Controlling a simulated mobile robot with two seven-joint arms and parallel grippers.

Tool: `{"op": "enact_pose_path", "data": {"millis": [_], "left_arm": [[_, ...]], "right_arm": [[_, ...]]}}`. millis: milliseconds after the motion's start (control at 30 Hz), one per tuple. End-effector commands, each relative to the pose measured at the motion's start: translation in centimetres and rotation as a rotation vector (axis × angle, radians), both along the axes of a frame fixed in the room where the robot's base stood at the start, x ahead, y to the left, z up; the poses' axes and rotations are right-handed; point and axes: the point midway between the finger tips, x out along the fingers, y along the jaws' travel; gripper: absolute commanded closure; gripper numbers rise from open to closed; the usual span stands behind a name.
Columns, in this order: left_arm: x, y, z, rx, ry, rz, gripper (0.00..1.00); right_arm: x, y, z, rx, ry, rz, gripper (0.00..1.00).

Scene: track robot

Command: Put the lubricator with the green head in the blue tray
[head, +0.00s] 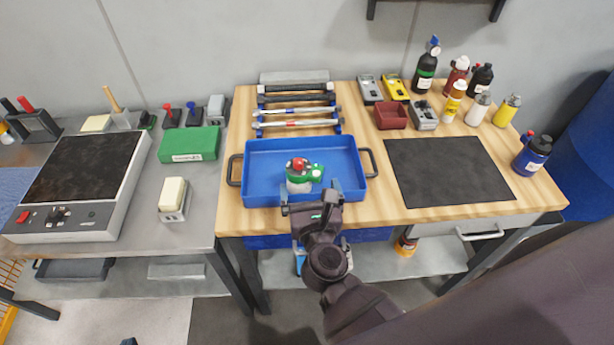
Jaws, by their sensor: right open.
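The blue tray (260,154) lies on the wooden table top, with dark handles at its left and right. The lubricator with the green head (313,175) is inside it, a little right of the middle. It has a red cap on top and a pale body at the left. Whether it stands or leans, I cannot tell. My right gripper (311,196) is at the tray's front rim, just in front of the lubricator. Its fingers are spread and hold nothing visible. My left gripper is not in view.
A black mat (448,171) lies right of the tray. Several bottles stand at the back right, around a yellow one (454,100). A green box (190,144) is on the grey bench at left.

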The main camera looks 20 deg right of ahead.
Motion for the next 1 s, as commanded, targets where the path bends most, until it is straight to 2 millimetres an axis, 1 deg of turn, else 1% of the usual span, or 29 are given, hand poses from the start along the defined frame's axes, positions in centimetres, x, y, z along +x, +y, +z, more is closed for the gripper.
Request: {"op": "enact_pose_path", "data": {"millis": [33,100,300,500,667,733,767,867,967,1000], "left_arm": [[0.0,0.0,-0.4,0.000,0.003,0.000,1.00],[-0.1,0.0,-0.7,0.000,0.005,0.000,1.00],[-0.2,0.0,-1.6,-0.001,0.013,-0.001,1.00],[-0.3,0.0,-1.9,0.000,0.017,0.000,1.00],[-0.3,0.0,-1.9,0.000,0.017,0.000,1.00],[-0.4,0.0,-1.9,0.000,0.017,0.000,1.00],[-0.4,0.0,-1.9,0.000,0.017,0.000,1.00],[-0.4,0.0,-1.9,0.000,0.017,0.001,1.00],[-0.5,0.0,-1.9,0.000,0.018,0.001,1.00],[-0.5,0.0,-1.9,0.000,0.018,0.001,1.00]], "right_arm": [[-1.0,0.2,-0.2,0.002,0.004,-0.001,0.00],[-2.1,0.4,-0.3,0.001,0.003,-0.001,0.00],[-4.8,1.0,-0.2,0.001,0.003,-0.001,0.00],[-6.1,1.3,0.0,0.001,0.001,0.000,0.00],[-6.2,1.4,0.0,-0.002,-0.001,0.001,0.00],[-6.3,1.3,0.0,-0.035,0.000,0.005,0.00],[-6.3,1.2,0.0,-0.066,0.002,0.010,0.00],[-6.5,0.7,-0.2,-0.260,0.009,0.039,0.00],[-6.9,0.2,-0.9,-0.583,0.029,0.088,0.00],[-7.1,0.0,-1.3,-0.735,0.040,0.113,0.00]]}}
